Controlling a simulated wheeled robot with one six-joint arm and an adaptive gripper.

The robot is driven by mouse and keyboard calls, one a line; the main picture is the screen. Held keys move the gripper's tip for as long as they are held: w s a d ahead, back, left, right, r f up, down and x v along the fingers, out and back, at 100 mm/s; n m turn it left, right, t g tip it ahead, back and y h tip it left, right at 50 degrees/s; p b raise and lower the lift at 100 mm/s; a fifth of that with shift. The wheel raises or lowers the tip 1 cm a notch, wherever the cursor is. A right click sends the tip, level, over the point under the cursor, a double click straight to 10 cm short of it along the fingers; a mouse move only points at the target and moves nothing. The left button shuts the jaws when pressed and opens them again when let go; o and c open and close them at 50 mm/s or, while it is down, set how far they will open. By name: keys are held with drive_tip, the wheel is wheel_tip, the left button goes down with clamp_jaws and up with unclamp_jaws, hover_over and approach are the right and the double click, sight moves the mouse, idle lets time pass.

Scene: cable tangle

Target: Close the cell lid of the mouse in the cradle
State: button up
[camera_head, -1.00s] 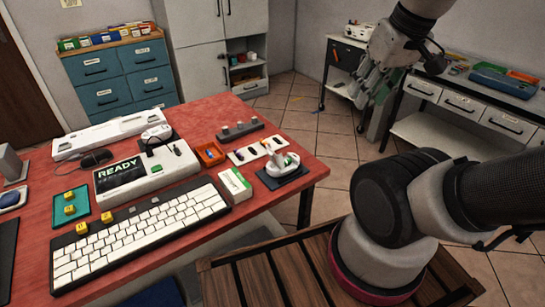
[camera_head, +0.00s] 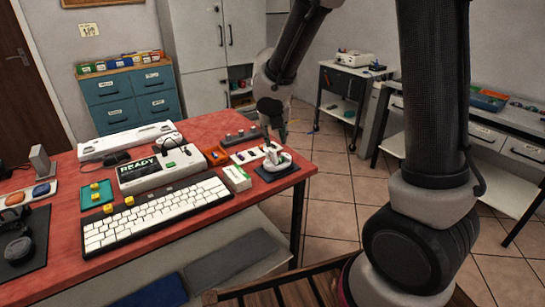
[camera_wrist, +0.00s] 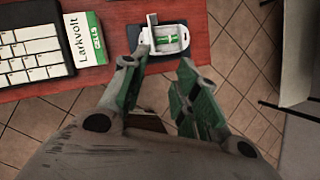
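The white mouse (camera_head: 277,159) sits in the dark cradle (camera_head: 292,170) at the right end of the red table. In the wrist view the mouse (camera_wrist: 163,37) lies beyond my fingers, with a green-and-white part showing in its open cell bay. A small pale flap, which looks like the cell lid (camera_wrist: 152,19), stands up at the bay's far left side. My gripper (camera_head: 273,132) hangs above and behind the mouse in the head view. In the wrist view my gripper (camera_wrist: 160,75) is open and empty, its green-padded fingers apart and clear of the mouse.
A Larkvolt cells box (camera_wrist: 84,39) stands left of the mouse, beside the white keyboard (camera_head: 157,213). The table's right edge is close to the cradle.

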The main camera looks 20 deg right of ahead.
sight(268, 151)
drive_tip(key=shift+w+a+f+n+y, duration=0.15)
drive_tip(key=shift+w+f+n, duration=0.65)
drive_tip(key=shift+f, duration=0.3)
drive_tip(key=shift+w+a+f+n+y, duration=0.1)
drive_tip(key=shift+w+a+f+n, duration=0.1)
drive_tip(key=shift+w+f+n, duration=0.65)
drive_tip(key=shift+w+a+f+n+y, duration=0.15)
drive_tip(key=shift+w+f+n, duration=0.35)
drive_tip(key=shift+f+n, duration=0.7)
drive_tip(key=shift+f+m, duration=0.2)
drive_tip(key=shift+m, duration=0.05)
